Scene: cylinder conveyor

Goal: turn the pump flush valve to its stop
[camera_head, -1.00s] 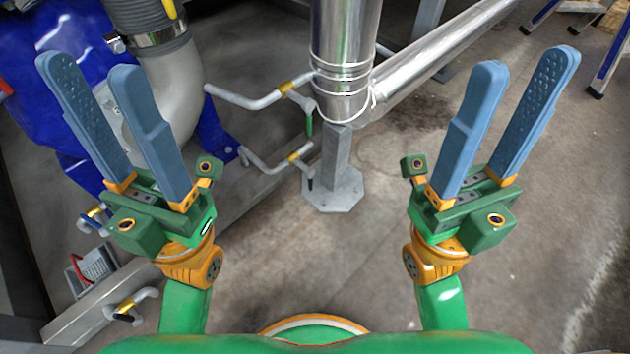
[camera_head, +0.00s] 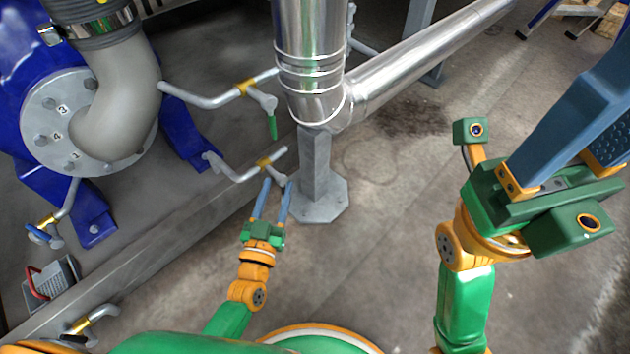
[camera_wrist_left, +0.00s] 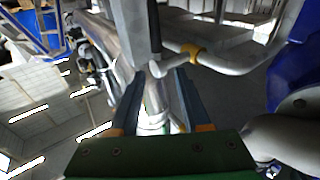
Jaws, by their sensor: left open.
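Several small valves sit on pipes by the pump; I cannot tell by label which is the flush valve. The lower valve with a yellow collar (camera_head: 264,164) is on a thin grey pipe left of the steel post. My left gripper (camera_head: 276,184) is open, its fingertips right at that valve's handle side. In the left wrist view a dark lever (camera_wrist_left: 154,28) and a yellow collar (camera_wrist_left: 191,51) lie just beyond the open fingers (camera_wrist_left: 157,78). Contact cannot be told. My right gripper (camera_head: 608,105) is open and empty at the right, its tips cut off by the frame.
An upper valve with a green lever (camera_head: 272,127) is close above. A steel column (camera_head: 310,60) on a grey post (camera_head: 318,165) stands just right of my left gripper. The blue pump (camera_head: 30,90) is at the left. Floor at centre right is clear.

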